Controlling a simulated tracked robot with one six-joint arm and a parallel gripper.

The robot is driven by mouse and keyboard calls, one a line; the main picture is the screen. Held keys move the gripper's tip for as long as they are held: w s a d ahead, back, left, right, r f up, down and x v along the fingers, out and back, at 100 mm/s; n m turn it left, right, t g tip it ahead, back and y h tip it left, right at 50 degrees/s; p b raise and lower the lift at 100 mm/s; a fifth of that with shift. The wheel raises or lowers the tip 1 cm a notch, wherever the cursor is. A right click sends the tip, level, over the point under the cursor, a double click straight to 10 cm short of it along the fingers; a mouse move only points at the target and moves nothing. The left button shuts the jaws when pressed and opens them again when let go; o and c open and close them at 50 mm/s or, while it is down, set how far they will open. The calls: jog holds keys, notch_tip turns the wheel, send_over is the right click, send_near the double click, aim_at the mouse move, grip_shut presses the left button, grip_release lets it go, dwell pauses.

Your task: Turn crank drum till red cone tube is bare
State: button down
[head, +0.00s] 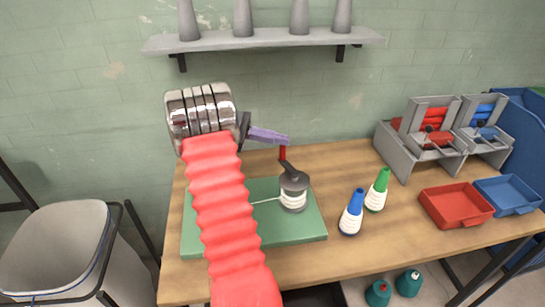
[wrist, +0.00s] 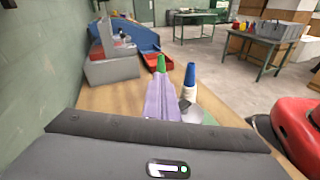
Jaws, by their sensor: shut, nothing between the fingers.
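The crank drum (head: 293,198) stands on a green board (head: 310,228), with white thread wound on it. Its dark crank arm (head: 290,172) points up and left to an upright red handle (head: 282,153). A white thread runs left from the drum and goes behind my red arm. The red cone tube is not visible; my arm covers that part of the board. My gripper (head: 284,139), with purple fingers, is shut and empty. Its tips appear just above the red handle; I cannot tell if they touch. In the wrist view, the shut fingers (wrist: 163,98) point ahead.
A blue cone (head: 352,212) and a green cone (head: 377,189), both with white thread, stand right of the board. Red (head: 457,205) and blue (head: 507,194) trays and a grey rack (head: 397,152) are further right. A shelf (head: 260,40) with grey cones hangs above.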

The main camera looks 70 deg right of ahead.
jog(key=w+a+r+t, duration=0.1)
jog(key=w+a+t, duration=0.25)
jog(key=a, duration=0.45)
jog(key=w+a+r+t+h, duration=0.1)
jog(key=w+a+r+t, duration=0.2)
jog(key=a, duration=0.5)
jog(key=w+a+t, duration=0.4)
jog(key=a+t, duration=0.1)
jog(key=a, duration=0.2)
jog(key=s+a+t+y, duration=0.2)
jog(key=a+t+y, duration=0.55)
jog(key=a, duration=2.25)
jog(key=s+d+f+n+g+h, duration=0.1)
jog(key=d+n+g+h, duration=0.2)
jog(key=d, duration=1)
jog(key=s+d+f+n+g+h, duration=0.1)
jog(key=d+n+h, duration=0.4)
jog(key=d, duration=0.9)
jog(key=s+d+f+n+g+h, duration=0.2)
jog(key=d+h, duration=0.6)
jog(key=d, duration=0.5)
jog(key=f+n+g, duration=0.1)
jog(key=n+g, duration=0.1)
jog(key=g, duration=0.1)
jog(key=shift+d+f+n, duration=0.25)
jog(key=shift+d+n, duration=0.05)
jog(key=shift+d, duration=0.1)
